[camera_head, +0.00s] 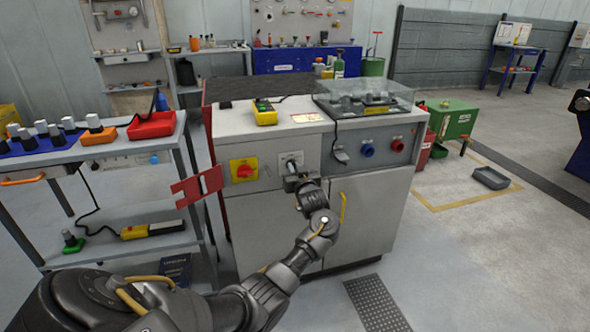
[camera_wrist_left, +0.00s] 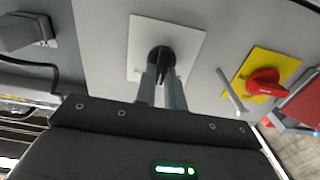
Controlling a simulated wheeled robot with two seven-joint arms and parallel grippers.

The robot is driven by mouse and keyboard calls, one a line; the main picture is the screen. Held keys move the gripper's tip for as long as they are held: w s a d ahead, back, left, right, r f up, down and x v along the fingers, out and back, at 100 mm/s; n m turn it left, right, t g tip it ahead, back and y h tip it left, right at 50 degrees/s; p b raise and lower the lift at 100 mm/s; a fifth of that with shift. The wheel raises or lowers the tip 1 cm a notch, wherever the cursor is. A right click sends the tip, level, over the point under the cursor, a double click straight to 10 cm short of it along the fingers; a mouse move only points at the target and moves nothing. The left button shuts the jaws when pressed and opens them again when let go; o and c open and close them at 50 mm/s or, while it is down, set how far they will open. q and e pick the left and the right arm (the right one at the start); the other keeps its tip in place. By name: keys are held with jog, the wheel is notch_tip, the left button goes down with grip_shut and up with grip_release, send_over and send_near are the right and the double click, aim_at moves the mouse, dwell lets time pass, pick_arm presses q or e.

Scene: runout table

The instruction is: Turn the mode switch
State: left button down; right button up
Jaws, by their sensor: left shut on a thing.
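The mode switch (camera_wrist_left: 161,58) is a black knob on a white square plate (camera_wrist_left: 190,45) on the cabinet's front. In the head view the plate (camera_head: 291,158) shows just above my left gripper (camera_head: 291,176). In the left wrist view the two grey fingers of my left gripper (camera_wrist_left: 161,82) are shut on the black knob, one on each side. The fingers cover part of the knob, and its pointer direction is hard to tell. My right gripper is not in view.
A red switch on a yellow plate (camera_head: 244,170) sits left of the mode switch, with a red hasp (camera_head: 198,186) further left. Blue (camera_head: 368,150) and red knobs are on the right panel. A shelf cart (camera_head: 100,160) stands at the left.

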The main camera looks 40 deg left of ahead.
pick_arm(q)
jog(key=shift+f, duration=0.1)
jog(key=shift+s+a+f+n+b, duration=0.1)
jog(key=shift+n+b, duration=0.3)
jog(key=shift+n, duration=1.1)
jog(key=shift+s+n+b, duration=0.1)
jog(key=shift+n+b, duration=0.25)
jog(key=shift+n, duration=1.15)
jog(key=shift+s+a+f+n+b, duration=0.1)
jog(key=shift+n+b, duration=0.3)
jog(key=shift+n, duration=1.1)
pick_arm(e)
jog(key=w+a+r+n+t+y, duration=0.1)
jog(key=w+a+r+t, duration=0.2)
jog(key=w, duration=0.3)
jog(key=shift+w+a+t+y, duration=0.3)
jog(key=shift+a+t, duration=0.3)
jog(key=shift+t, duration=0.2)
pick_arm(q)
jog(key=c, duration=1.5)
grip_release()
jog(key=shift+r, duration=0.1)
jog(key=shift+d, duration=0.1)
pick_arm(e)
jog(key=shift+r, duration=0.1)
